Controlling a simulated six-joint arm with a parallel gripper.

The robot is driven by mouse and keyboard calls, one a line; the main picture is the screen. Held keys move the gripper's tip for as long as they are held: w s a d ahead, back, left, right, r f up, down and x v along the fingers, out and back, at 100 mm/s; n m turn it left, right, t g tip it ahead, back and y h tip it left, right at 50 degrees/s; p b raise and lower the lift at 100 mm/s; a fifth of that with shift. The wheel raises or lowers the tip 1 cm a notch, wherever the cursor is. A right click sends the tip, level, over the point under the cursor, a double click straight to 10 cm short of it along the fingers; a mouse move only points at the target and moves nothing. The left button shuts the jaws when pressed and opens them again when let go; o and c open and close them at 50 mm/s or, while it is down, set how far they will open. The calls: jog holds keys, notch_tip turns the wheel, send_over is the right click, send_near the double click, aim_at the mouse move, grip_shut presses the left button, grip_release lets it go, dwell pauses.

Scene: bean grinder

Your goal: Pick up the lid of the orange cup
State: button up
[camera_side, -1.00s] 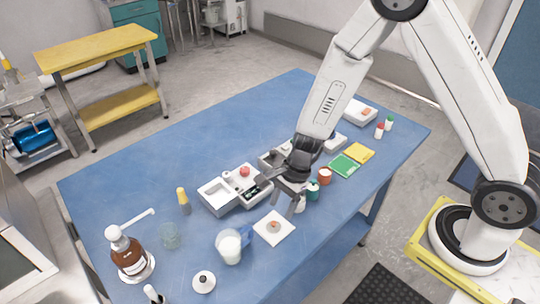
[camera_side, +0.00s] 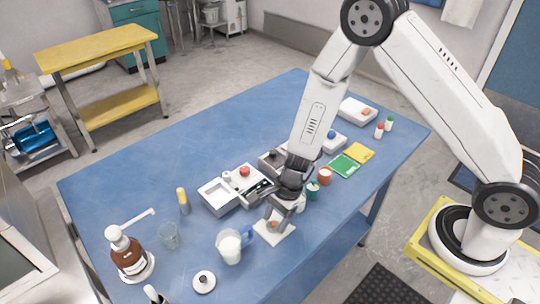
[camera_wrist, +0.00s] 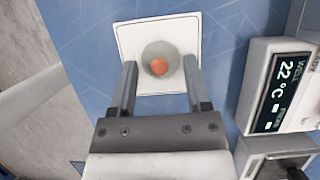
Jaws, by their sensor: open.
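A round grey lid with an orange knob (camera_wrist: 159,66) rests on a white square pad (camera_wrist: 128,34) in the wrist view. My gripper (camera_wrist: 160,64) is open and empty, with one finger to the left and one to the right of the lid's near part. In the side view my gripper (camera_side: 273,220) is low over the pad; I cannot tell if it touches the lid. An orange-red cup (camera_side: 324,176) stands right of my gripper.
A digital device reading 22 °C (camera_wrist: 282,88) is close on the right in the wrist view. A green cup (camera_side: 312,190) stands near my gripper. The table's left back is clear.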

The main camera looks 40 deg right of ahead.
grip_shut()
dwell(0.5)
jog(key=shift+r, duration=0.1)
notch_tip(320, 180, up, 10)
dwell(0.9)
dwell(0.5)
jog(key=d, duration=0.7)
jog(key=w+d, duration=0.1)
jog(key=d, duration=1.4)
jog(key=shift+w+r, duration=0.2)
jog(key=shift+r, duration=0.2)
